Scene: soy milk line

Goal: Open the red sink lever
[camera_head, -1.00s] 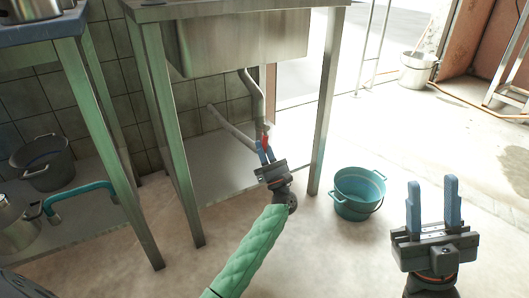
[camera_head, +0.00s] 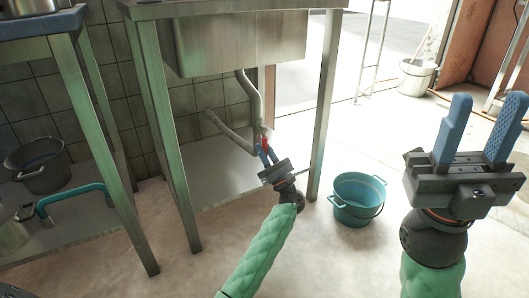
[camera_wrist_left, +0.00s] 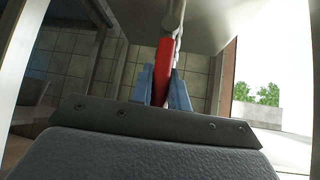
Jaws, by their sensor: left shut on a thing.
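The red sink lever (camera_head: 264,144) hangs on the grey pipe under the metal sink (camera_head: 240,45). My left gripper (camera_head: 267,156) is below the sink with its blue fingers shut on the lever. In the left wrist view the red lever (camera_wrist_left: 162,72) stands between the two blue fingers of the left gripper (camera_wrist_left: 161,88), pointing up toward the pipe; its lower end is partly hidden by the gripper body. My right gripper (camera_head: 474,130) is open and empty at the right, its two blue fingers pointing up and well apart.
A teal bucket (camera_head: 357,198) stands on the floor right of the sink's front leg (camera_head: 322,120). A table with a dark pot (camera_head: 38,165) and teal-handled pot is at left. A white bucket (camera_head: 415,77) stands at the back right.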

